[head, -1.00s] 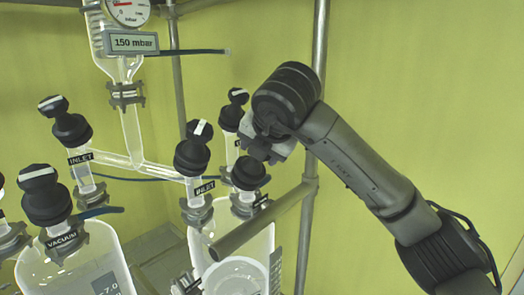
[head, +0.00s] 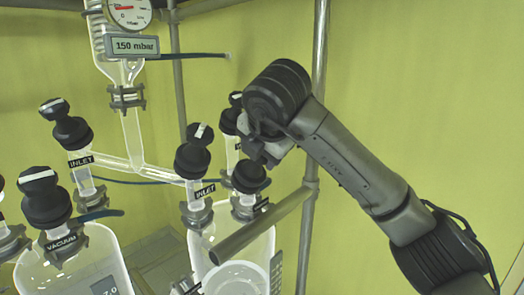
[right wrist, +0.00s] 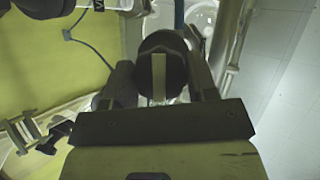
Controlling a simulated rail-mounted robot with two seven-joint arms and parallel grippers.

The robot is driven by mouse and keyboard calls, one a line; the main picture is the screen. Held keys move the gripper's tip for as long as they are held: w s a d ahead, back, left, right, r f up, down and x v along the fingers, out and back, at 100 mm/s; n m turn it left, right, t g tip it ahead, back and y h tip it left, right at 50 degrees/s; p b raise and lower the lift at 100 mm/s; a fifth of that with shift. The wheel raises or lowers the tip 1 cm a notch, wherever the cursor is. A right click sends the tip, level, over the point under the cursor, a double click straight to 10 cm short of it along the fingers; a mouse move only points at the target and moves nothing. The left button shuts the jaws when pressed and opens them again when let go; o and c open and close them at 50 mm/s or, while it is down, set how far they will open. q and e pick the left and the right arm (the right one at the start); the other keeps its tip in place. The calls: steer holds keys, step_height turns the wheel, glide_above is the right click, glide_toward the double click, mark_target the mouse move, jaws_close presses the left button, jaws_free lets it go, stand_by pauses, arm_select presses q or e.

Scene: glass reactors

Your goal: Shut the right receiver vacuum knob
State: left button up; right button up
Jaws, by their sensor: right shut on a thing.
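The right receiver vacuum knob (head: 249,177) is a black knob on a short glass neck at the right receiver, with a small label below it that is too small to read. Its top is partly hidden by my right gripper (head: 262,152), which reaches in from the right. In the right wrist view the round black knob (right wrist: 160,68) with a pale stripe sits between the two fingers of my right gripper (right wrist: 168,82). The stripe runs roughly along the fingers. The right gripper is shut on this knob. My left gripper is not in view.
A black inlet knob (head: 192,155) stands close left, and another black knob (head: 233,115) stands just behind my right gripper. A horizontal metal rail (head: 260,228) crosses in front of the right receiver (head: 208,250). A vertical pole (head: 318,80) stands behind my arm.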

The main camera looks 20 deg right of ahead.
steer(key=o, duration=0.9)
steer(key=shift+s+r, duration=0.1)
steer(key=shift+s+a+r, duration=0.1)
steer(key=shift+s+r, duration=0.1)
steer(key=shift+r, duration=0.05)
steer(key=v, duration=1.3)
steer(key=shift+f+p, duration=0.1)
steer(key=shift+p, duration=0.3)
